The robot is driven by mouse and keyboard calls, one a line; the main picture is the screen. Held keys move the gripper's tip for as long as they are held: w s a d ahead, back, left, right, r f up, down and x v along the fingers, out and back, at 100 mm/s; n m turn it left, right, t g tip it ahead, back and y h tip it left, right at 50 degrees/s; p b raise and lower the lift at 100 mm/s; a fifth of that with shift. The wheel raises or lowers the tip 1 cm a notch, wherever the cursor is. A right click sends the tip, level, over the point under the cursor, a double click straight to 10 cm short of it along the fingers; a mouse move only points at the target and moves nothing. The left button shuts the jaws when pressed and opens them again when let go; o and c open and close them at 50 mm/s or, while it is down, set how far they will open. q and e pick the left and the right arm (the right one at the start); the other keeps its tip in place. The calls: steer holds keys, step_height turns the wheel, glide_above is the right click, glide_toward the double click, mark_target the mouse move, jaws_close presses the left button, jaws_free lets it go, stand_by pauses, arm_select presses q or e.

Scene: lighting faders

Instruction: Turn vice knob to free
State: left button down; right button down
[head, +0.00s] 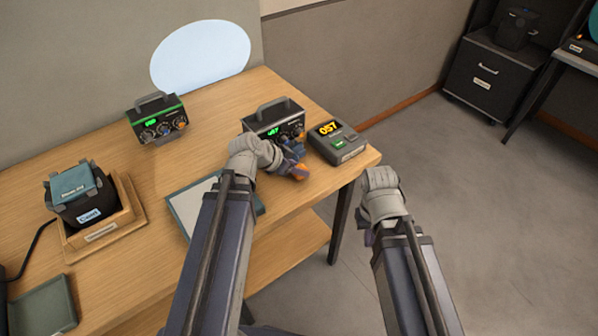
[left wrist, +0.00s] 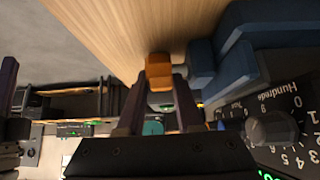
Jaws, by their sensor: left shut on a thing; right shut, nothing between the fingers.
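The vice shows as dark blue blocks (left wrist: 240,60) at the right of the left wrist view, with an orange knob (left wrist: 158,70) at its side. My left gripper (left wrist: 158,92) has a finger on either side of the orange knob and is shut on it. In the head view the orange knob (head: 300,171) shows just beyond my left wrist, which hides most of the vice and my fingers. I cannot read the knob's setting. My right gripper (head: 369,238) hangs off the table's right side, empty and shut; its fingers are mostly hidden.
A black dial box (head: 274,118) with a green display stands behind the vice. A display unit (head: 338,142) reading 057 is right of it. Another dial box (head: 157,121), a wooden cradle (head: 135,212) and a flat tray (head: 186,206) lie leftward. The table's middle is clear.

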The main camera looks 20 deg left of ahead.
arm_select(q)
steer(key=shift+t, duration=0.3)
arm_select(e)
steer(key=shift+f, duration=0.35)
arm_select(q)
steer(key=c, duration=0.8)
jaws_free()
steer(key=shift+c, duration=0.2)
steer(key=shift+r, duration=0.1)
arm_select(e)
steer(key=shift+r, duration=0.15)
